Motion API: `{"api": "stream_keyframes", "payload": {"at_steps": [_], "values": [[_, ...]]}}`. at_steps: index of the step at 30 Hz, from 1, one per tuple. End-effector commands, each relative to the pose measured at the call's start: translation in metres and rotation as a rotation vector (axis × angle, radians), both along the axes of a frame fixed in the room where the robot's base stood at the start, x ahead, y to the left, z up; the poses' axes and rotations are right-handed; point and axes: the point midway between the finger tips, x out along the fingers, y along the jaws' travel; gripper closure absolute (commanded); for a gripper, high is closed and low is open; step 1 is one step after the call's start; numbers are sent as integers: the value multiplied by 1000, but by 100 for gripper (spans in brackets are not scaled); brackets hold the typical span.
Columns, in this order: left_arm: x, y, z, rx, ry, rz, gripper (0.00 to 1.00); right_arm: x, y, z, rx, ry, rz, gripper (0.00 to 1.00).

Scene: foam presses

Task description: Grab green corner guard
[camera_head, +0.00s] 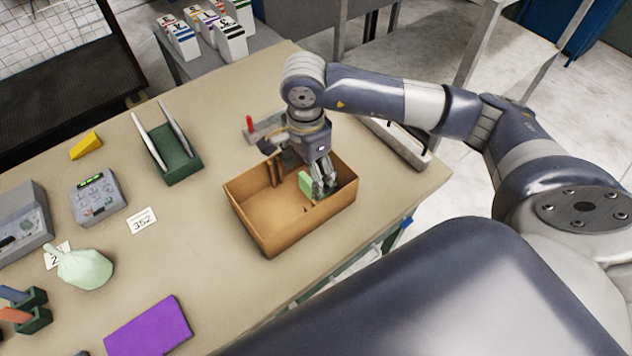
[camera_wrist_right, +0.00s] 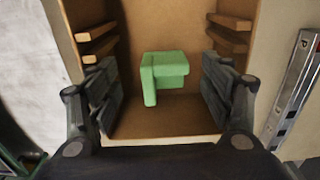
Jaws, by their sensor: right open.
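The green corner guard (camera_head: 306,184) is a small light green L-shaped block inside the brown open box (camera_head: 247,215). In the right wrist view the corner guard (camera_wrist_right: 165,74) lies near the middle of the box floor, between my two fingers but apart from both. My right gripper (camera_head: 322,188) reaches down into the box from above, beside the guard. In its wrist view the right gripper (camera_wrist_right: 160,92) is open and empty, fingers wide on either side. In the head view the fingers partly hide the guard. My left gripper is not in view.
Brown slats line the box's side walls close to my fingers. A metal level or rail (camera_wrist_right: 294,88) lies beside the box. A green holder (camera_head: 172,155), grey device (camera_head: 98,195), yellow wedge (camera_head: 86,146), pale green bag (camera_head: 84,267) and purple block (camera_head: 148,328) are elsewhere on the table.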

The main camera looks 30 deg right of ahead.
Motion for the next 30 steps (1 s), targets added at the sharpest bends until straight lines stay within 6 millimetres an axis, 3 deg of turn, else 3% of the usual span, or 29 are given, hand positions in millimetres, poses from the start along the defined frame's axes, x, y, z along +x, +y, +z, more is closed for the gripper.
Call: {"api": "stream_keyframes", "payload": {"at_steps": [5,12,21,26,27,30], "values": [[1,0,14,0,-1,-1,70,0,-2,-14,-2,5,-1,27],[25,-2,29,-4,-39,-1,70,2,-4,-47,0,3,0,27],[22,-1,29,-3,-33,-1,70,2,-4,-54,0,-1,2,27],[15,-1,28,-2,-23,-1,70,2,-4,-54,0,0,1,63],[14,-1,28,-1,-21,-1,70,2,-4,-54,-1,0,1,67],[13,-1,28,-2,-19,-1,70,2,-4,-54,-1,0,1,67]]}}
